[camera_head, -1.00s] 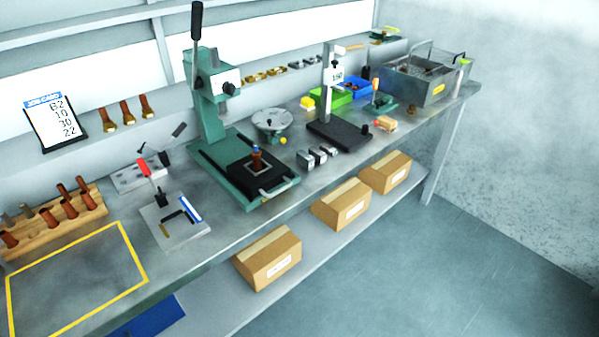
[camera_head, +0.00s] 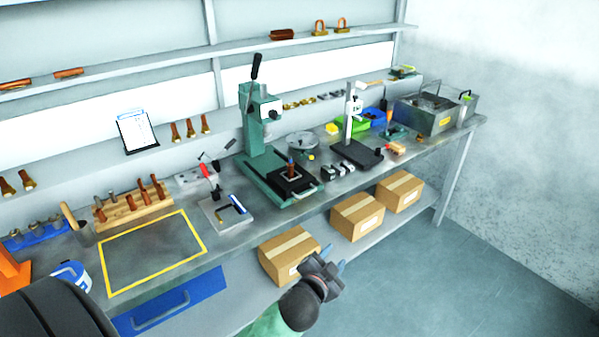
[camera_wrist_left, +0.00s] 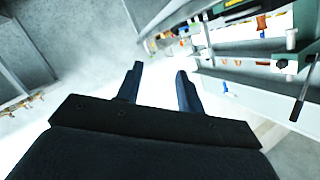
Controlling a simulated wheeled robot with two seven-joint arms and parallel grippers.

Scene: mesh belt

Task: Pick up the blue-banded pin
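The blue-banded pin (camera_head: 291,165) is a small copper-brown pin with blue near its top. It stands upright on the black plate of the green arbor press (camera_head: 262,138). My left gripper (camera_head: 333,259) is in front of the bench, nearer to me than the pin and well apart from it, over the lower shelf and floor area. In the left wrist view its two dark fingers (camera_wrist_left: 158,84) are spread with nothing between them. I cannot clearly pick out the pin in that view. My right gripper is not in view.
A clamp fixture (camera_head: 226,212) stands left of the press, and small metal blocks (camera_head: 338,171) and a black-based gauge stand (camera_head: 358,153) are to its right. Cardboard boxes (camera_head: 290,255) sit on the lower shelf. The yellow-outlined area (camera_head: 152,250) is clear.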

